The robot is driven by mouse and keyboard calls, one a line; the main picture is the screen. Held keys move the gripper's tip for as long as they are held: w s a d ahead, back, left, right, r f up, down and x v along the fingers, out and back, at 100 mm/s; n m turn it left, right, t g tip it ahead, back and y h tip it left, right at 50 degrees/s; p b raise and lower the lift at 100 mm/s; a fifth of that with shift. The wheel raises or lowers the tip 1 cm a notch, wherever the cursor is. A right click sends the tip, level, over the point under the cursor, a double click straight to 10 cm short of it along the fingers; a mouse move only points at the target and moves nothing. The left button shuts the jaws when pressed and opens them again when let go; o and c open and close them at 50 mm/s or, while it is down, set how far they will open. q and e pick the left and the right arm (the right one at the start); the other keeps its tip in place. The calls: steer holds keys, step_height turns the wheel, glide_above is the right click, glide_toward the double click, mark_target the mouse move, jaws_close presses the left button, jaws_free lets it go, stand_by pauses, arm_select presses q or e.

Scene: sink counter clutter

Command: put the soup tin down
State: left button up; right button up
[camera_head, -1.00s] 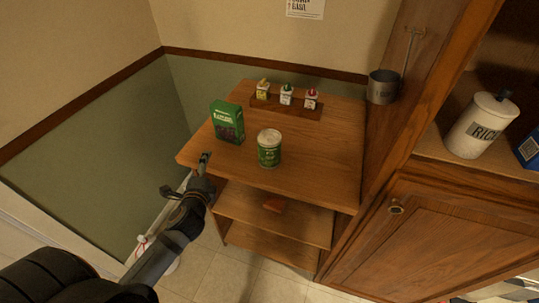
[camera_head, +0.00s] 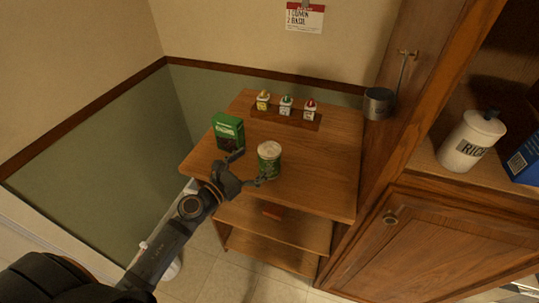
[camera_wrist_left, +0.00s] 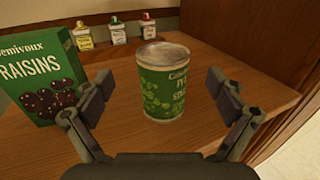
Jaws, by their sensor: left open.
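The soup tin (camera_head: 269,158) is a green can with a pale top, standing upright on the wooden shelf top (camera_head: 315,190). It also shows in the left wrist view (camera_wrist_left: 163,85), between and beyond the fingers, with wood visible around its base. My left gripper (camera_head: 252,168) is open, its fingers spread, just in front and to the left of the tin. In the wrist view the left gripper (camera_wrist_left: 156,100) shows a gap between each finger and the tin. My right gripper is not in view.
A green raisins box (camera_head: 228,133) stands left of the tin, close to the left finger. A wooden rack (camera_head: 285,117) with small bottles sits at the back. A metal cup (camera_head: 378,104) hangs at right. The shelf top right of the tin is clear.

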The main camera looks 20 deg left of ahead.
mark_target(277, 145)
arm_select(q)
steer(key=shift+x, duration=0.8)
steer(key=shift+w+d+r+p, duration=0.1)
steer(key=shift+w+r+p, duration=0.1)
steer(key=shift+p, duration=0.2)
steer(key=p+x, duration=0.1)
steer(key=x, duration=0.3)
steer(key=shift+d+p, duration=0.2)
steer(key=shift+p, duration=0.1)
steer(key=shift+w+d+f, duration=0.15)
steer(key=shift+w+f, duration=0.05)
steer(key=shift+w, duration=0.05)
steer(key=shift+s, duration=0.1)
steer(key=shift+c, duration=0.7)
steer(key=c, duration=0.5)
steer(key=shift+r, duration=0.1)
steer(key=c, duration=1.2)
